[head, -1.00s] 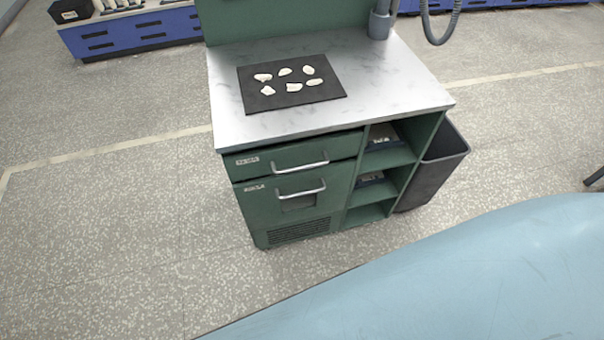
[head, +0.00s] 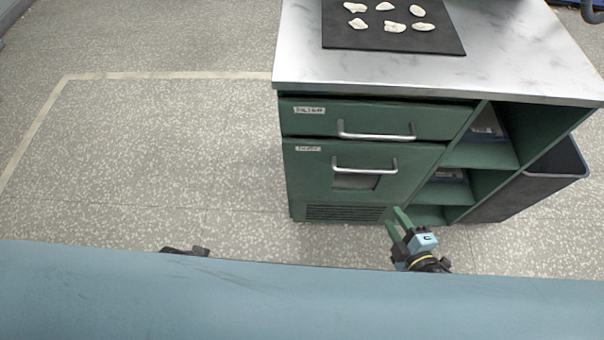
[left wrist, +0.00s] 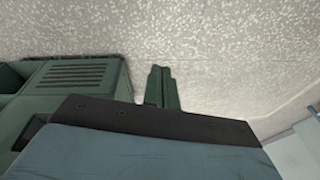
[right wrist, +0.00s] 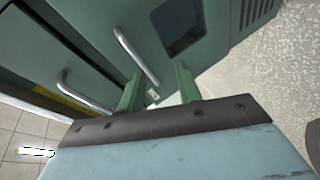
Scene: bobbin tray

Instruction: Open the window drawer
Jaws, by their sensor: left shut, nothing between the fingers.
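The window drawer (head: 310,172) is the lower green front of the cabinet, with a dark square window (head: 357,182) and a silver bar handle (head: 365,169). It looks shut. My right gripper (head: 392,216) is open and empty, lower right of that handle in the head view. In the right wrist view its fingers (right wrist: 158,90) are apart, and the window drawer's handle (right wrist: 136,55) shows beyond them, not held. My left gripper (left wrist: 162,85) is shut and empty, pointing at floor beside the cabinet in the left wrist view.
An upper drawer (head: 430,121) with its own bar handle (head: 376,134) sits above. Open shelves (head: 480,155) and a grey bin (head: 535,185) are to the right. A dark mat (head: 440,40) with several pale pieces lies on the worktop. The floor left of the cabinet is clear.

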